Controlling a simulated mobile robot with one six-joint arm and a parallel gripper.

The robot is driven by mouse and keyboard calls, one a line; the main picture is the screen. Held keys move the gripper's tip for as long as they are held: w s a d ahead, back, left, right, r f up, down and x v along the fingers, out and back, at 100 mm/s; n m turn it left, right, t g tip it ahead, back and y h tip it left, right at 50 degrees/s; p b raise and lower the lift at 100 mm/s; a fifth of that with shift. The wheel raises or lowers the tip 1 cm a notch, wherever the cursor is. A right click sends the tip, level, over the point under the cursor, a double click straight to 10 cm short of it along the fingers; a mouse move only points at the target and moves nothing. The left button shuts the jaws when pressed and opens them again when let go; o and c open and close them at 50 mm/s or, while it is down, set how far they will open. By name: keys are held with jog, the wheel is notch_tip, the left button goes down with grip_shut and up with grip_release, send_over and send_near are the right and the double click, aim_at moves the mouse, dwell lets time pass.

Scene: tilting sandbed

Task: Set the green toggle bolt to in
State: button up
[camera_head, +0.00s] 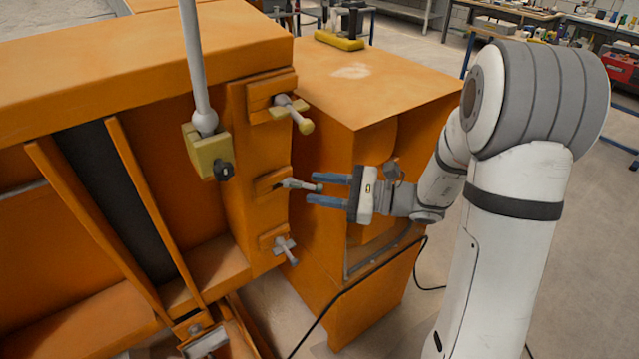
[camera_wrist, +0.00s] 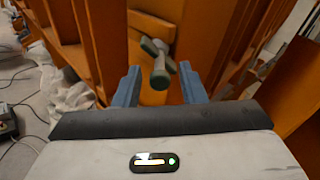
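The green toggle bolt (camera_head: 297,184) is the middle one of three in a column on the orange machine's side. It is a grey-green T-shaped handle with a darker green end, pointing out toward my gripper (camera_head: 316,189). My gripper is open, its two blue fingers level with the bolt and just to its right in the head view. In the wrist view the bolt (camera_wrist: 159,68) stands centred between the open fingertips (camera_wrist: 159,82), with a gap on both sides. Whether the bolt's end is within the fingers' reach is hard to tell.
A yellow-tipped toggle bolt (camera_head: 295,113) sits above and a grey one (camera_head: 287,250) below. A yellow block (camera_head: 206,150) with a grey rod is to the left. An orange cabinet (camera_head: 375,95) stands close behind my gripper. A black cable (camera_head: 350,290) hangs in front of it.

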jog(key=shift+a, duration=0.4)
jog(key=shift+c, duration=0.4)
grip_shut()
